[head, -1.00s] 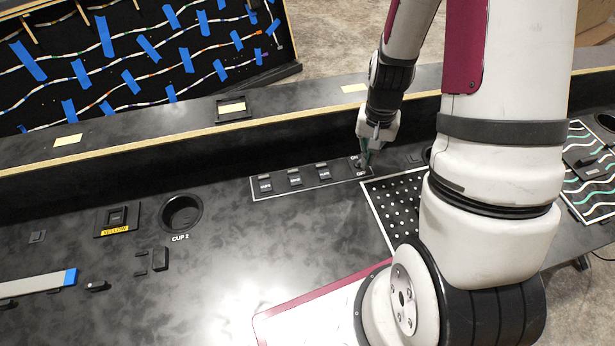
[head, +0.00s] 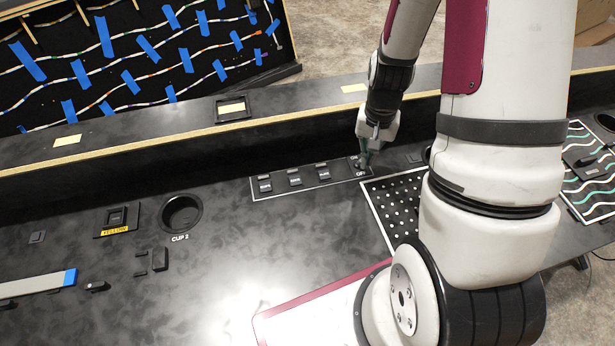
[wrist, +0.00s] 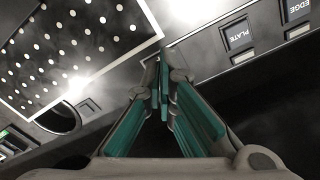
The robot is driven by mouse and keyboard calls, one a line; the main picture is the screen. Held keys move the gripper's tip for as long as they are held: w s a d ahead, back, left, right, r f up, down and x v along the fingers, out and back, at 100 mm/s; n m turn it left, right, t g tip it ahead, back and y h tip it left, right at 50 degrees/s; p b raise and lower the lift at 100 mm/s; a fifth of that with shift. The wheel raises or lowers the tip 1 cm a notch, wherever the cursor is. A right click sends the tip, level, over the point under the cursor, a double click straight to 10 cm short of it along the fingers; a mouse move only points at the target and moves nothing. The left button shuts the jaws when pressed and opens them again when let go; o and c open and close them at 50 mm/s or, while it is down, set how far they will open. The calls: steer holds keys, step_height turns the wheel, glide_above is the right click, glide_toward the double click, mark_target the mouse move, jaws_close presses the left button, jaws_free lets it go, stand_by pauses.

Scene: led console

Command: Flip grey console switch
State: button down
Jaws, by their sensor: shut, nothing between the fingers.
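The grey console switch is at the right end of a white-outlined panel strip (head: 309,184) in the head view, by small ON and OFF labels. My gripper (head: 366,159) points down right at that spot and covers most of the switch, so its lever position cannot be told. In the wrist view my gripper (wrist: 161,78) has its teal-padded fingers meeting at the tips, with nothing held. The tips are at the end of the panel strip. The switch is hidden behind them there, and I cannot tell whether they touch it.
Several labelled buttons, among them the PLATE button (wrist: 238,37), sit along the same strip. A dotted board (head: 393,206) lies just right of it. A raised back ledge (head: 290,112) runs behind. The cup 2 hole (head: 181,212) is left.

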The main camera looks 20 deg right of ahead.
steer(key=shift+f+b, duration=0.65)
steer(key=shift+f, duration=0.4)
steer(key=shift+w, duration=0.5)
steer(key=shift+w+d+f+b, duration=0.15)
steer(key=shift+w+b, duration=0.15)
steer(key=shift+w, duration=0.3)
steer(key=shift+s, duration=0.1)
steer(key=shift+r, duration=0.25)
step_height(320, 180, up, 7)
steer(key=p, duration=0.5)
steer(key=shift+s, duration=0.1)
stand_by(0.5)
